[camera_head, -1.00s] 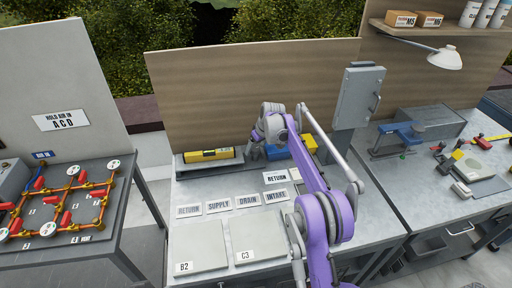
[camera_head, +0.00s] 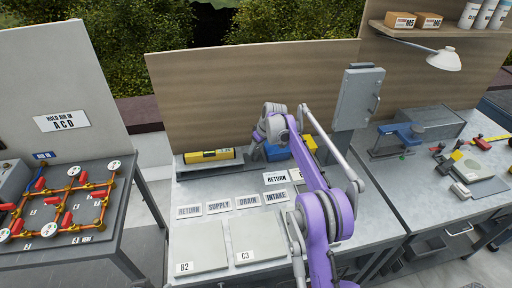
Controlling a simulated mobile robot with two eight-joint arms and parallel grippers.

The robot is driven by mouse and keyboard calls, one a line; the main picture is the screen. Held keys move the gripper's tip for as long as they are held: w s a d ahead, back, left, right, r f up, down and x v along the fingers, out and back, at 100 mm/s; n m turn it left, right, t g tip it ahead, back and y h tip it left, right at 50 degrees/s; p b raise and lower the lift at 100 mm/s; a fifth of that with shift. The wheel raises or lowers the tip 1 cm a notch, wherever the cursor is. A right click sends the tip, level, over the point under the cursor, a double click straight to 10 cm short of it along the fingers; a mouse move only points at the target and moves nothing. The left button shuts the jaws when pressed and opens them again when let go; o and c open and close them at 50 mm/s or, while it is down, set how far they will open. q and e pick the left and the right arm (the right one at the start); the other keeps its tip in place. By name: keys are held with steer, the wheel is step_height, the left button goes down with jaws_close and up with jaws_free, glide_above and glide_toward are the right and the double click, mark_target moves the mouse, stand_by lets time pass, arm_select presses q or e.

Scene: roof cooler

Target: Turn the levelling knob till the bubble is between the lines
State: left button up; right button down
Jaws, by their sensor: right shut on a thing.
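A yellow spirit level (camera_head: 209,156) lies on a grey platform (camera_head: 200,168) at the back left of the middle bench. Its small vial shows as a dark patch near its middle; the bubble and lines are too small to read. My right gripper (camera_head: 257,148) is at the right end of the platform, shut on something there. The levelling knob is hidden by the gripper or too small to make out. My left gripper is not in view.
A blue box (camera_head: 275,152) and a yellow block (camera_head: 309,143) stand right behind my arm. Label plates (camera_head: 218,207) and two pale panels (camera_head: 200,247) lie in front. A grey cabinet (camera_head: 358,96) stands at the back right.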

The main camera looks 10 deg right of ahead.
steer(key=n+p, duration=0.1)
steer(key=n+g+y, duration=0.1)
steer(key=n, duration=0.1)
steer(key=shift+w+d+r+p, duration=0.1)
steer(key=shift+w+r+p, duration=0.05)
steer(key=shift+r+p, duration=0.2)
steer(key=shift+w+f+n+p, duration=0.1)
steer(key=shift+n+p, duration=0.3)
steer(key=shift+n, duration=0.7)
steer(key=shift+f+n+g+y, duration=0.1)
steer(key=shift+n+g+y, duration=0.35)
steer(key=shift+n, duration=0.25)
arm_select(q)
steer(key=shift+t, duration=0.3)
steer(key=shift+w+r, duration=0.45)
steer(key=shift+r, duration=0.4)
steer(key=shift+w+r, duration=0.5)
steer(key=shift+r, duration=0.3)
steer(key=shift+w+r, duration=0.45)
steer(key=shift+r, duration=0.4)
arm_select(e)
steer(key=shift+f+n+g, duration=0.1)
steer(key=shift+n+g, duration=0.45)
steer(key=shift+n, duration=0.85)
steer(key=shift+c, duration=1.5)
jaws_free()
